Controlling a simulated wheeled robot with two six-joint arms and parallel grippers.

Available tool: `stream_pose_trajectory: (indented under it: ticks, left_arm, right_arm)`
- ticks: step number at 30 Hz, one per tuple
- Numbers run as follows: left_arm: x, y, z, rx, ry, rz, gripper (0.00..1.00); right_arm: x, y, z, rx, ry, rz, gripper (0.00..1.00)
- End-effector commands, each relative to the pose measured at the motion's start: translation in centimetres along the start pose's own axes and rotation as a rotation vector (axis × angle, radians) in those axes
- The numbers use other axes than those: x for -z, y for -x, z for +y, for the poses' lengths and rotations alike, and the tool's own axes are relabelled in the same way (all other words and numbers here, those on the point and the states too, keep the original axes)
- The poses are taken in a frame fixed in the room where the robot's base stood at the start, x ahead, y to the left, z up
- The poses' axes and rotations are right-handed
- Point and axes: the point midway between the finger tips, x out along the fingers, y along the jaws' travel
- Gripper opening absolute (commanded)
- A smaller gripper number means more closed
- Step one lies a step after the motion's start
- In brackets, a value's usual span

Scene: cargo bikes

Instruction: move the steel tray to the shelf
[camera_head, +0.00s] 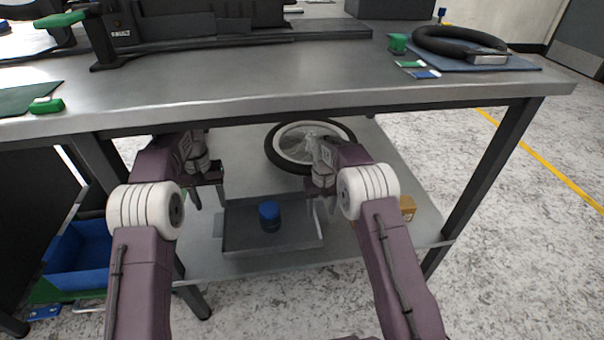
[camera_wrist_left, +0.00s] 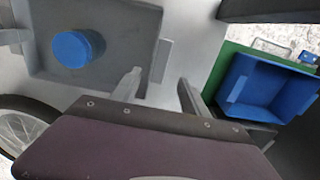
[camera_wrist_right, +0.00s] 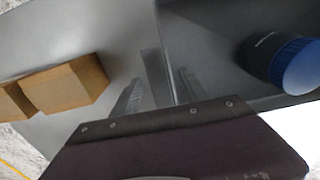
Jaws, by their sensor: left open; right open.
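The grey steel tray (camera_head: 245,238) lies flat on the lower shelf (camera_head: 215,263) under the workbench. A dark jar with a blue lid (camera_head: 269,216) stands in it. The tray has a tab on each side. My left gripper (camera_head: 208,198) is open at the tray's left side. In the left wrist view its fingertips (camera_wrist_left: 158,80) point toward the tray's tab (camera_wrist_left: 160,61). My right gripper (camera_head: 323,204) is open at the right side. In the right wrist view its fingers (camera_wrist_right: 158,82) are either side of the tray's edge tab. Contact cannot be told.
The workbench top (camera_head: 270,75) overhangs both arms. A spoked wheel (camera_head: 273,155) lies behind the tray. Cardboard boxes (camera_wrist_right: 65,87) sit right of it. A blue bin (camera_head: 82,255) stands at the lower left. The bench top has a clear middle strip.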

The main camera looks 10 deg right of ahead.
Motion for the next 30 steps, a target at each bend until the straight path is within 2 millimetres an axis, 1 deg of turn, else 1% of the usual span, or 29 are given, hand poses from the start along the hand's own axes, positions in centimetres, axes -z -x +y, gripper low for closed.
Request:
stream_pose_trajectory:
  ticks: [1, 4, 7, 11, 14, 21, 24, 27, 30]
  left_arm:
    - [0.1, 0.8, 0.0, 0.0, 0.0, 0.003, 0.52]
    - [0.1, 1.9, 0.0, 0.0, 0.0, 0.002, 0.52]
    - [0.0, 2.4, 0.0, 0.0, 0.0, 0.0, 0.52]
    - [0.0, 2.4, 0.0, 0.0, 0.0, 0.0, 0.52]
    - [0.0, 2.4, 0.0, 0.0, 0.0, 0.0, 0.52]
    - [0.0, 2.4, 0.0, 0.0, 0.0, 0.0, 0.52]
    - [0.0, 2.4, 0.0, 0.0, 0.0, 0.0, 0.52]
    - [0.0, 2.4, 0.0, 0.0, 0.0, 0.0, 0.52]
    - [0.0, 2.4, 0.0, 0.0, 0.0, 0.0, 0.52]
  right_arm:
    - [0.0, 0.0, 0.0, 0.0, 0.0, 0.0, 0.52]
    - [0.0, 0.0, 0.0, 0.0, 0.0, 0.0, 0.52]
    - [0.0, 0.0, 0.0, 0.0, 0.0, 0.0, 0.52]
    - [0.0, 0.3, 0.0, 0.0, 0.0, 0.001, 0.52]
    - [0.1, 1.8, 0.0, 0.0, 0.0, 0.004, 0.52]
    - [0.1, 8.0, 0.0, 0.0, 0.0, 0.006, 0.52]
    - [0.1, 9.9, 0.0, 0.0, 0.0, 0.005, 0.52]
    - [0.1, 11.3, 0.0, 0.0, 0.0, 0.003, 0.52]
    - [0.0, 11.9, 0.0, 0.0, 0.0, 0.001, 0.52]
